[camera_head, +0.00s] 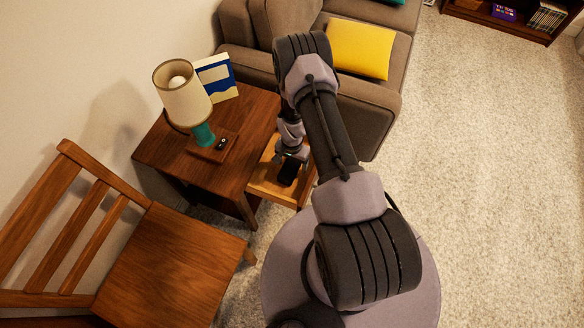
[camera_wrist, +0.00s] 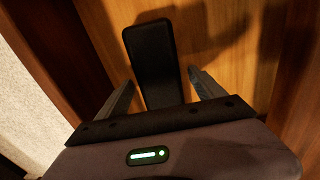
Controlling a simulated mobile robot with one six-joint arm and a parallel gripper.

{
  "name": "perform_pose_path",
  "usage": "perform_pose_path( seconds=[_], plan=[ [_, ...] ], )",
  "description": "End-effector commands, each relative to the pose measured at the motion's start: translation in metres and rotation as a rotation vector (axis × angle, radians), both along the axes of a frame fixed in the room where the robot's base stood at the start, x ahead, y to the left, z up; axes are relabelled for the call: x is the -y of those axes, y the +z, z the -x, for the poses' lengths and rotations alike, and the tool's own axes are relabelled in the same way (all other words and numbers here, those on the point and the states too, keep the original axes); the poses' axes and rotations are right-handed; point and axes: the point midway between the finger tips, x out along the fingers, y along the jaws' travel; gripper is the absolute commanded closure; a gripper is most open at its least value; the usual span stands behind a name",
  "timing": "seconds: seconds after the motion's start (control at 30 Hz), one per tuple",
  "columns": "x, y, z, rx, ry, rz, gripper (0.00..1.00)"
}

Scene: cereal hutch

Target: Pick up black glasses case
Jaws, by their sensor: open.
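The black glasses case (camera_wrist: 155,62) lies in the open wooden drawer of the side table. In the wrist view it is a long dark rounded box on the drawer floor, its near end between my fingers. My gripper (camera_wrist: 160,88) is open, with one finger on each side of the case and a gap to both. In the head view the case (camera_head: 289,171) shows as a dark shape below my gripper (camera_head: 290,158), partly hidden by it.
The drawer (camera_head: 268,187) has low walls around the case. The side table (camera_head: 165,152) carries a lamp (camera_head: 184,96), a blue and white box (camera_head: 216,78) and a small wooden tray (camera_head: 208,152). A wooden chair (camera_head: 170,262) stands at left, a sofa (camera_head: 375,108) behind.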

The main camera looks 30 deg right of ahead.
Motion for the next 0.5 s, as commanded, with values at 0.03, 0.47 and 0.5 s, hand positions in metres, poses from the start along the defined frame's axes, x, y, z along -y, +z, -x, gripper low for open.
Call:
perform_pose_path(
  seconds=[0.03, 0.47, 0.5],
  plan=[
    [0.0001, -0.0020, -0.0006, 0.001, 0.000, 0.000, 0.22],
    [0.0002, 0.0009, -0.0006, 0.001, 0.000, 0.000, 0.81],
    [0.0002, 0.0009, -0.0006, 0.001, 0.000, 0.000, 0.89]
  ],
)
